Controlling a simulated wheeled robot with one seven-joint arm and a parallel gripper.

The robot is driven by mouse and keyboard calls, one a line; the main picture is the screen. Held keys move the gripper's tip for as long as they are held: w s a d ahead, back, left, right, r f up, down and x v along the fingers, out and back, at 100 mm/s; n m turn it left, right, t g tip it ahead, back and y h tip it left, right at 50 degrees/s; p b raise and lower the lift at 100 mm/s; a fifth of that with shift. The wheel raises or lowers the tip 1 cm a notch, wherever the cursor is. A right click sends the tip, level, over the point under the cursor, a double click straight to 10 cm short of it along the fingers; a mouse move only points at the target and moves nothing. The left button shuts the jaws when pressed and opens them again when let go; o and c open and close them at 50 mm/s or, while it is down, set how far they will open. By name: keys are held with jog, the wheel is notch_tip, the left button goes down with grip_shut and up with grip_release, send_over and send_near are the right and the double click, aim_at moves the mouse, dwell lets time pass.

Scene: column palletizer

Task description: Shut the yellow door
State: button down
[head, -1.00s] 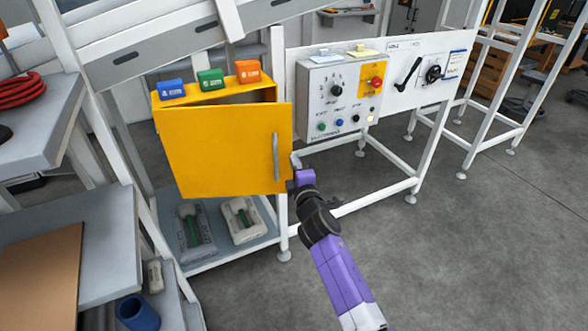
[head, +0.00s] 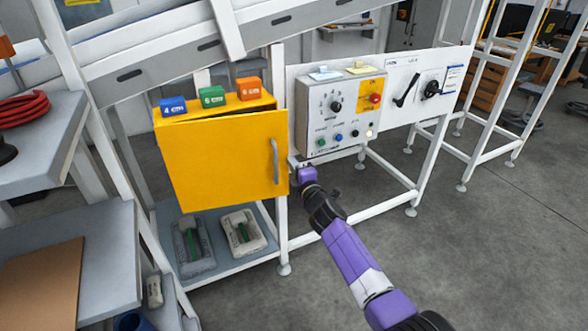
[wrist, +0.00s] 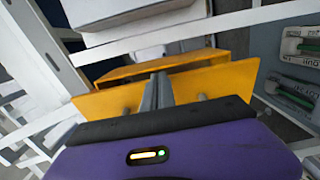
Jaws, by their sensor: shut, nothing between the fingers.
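The yellow door (head: 215,160) is on the front of a yellow cabinet (head: 215,105) in the head view. It has a grey handle (head: 275,160) near its right edge. The door stands slightly ajar, with a thin dark gap along its top. My gripper (head: 293,163) is shut and empty, at the door's right edge beside the handle. In the wrist view the shut fingers (wrist: 158,90) point at the yellow door (wrist: 215,83), with the cabinet behind it. I cannot tell whether the fingertips touch the door.
Blue (head: 172,106), green (head: 212,97) and orange (head: 249,88) boxes stand on the cabinet. A control panel (head: 340,110) is to the right. White frame posts stand close to the gripper.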

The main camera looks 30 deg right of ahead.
jog(key=shift+w+d+n+y, duration=0.25)
jog(key=shift+w+y, duration=0.1)
jog(key=shift+w, duration=0.3)
jog(key=shift+w+d+n+y, duration=0.2)
jog(key=shift+w+y, duration=0.2)
jog(key=shift+w, duration=0.3)
jog(key=shift+w+d+n+y, duration=0.25)
jog(key=shift+w+y, duration=0.1)
jog(key=shift+w, duration=0.3)
jog(key=shift+s, duration=0.1)
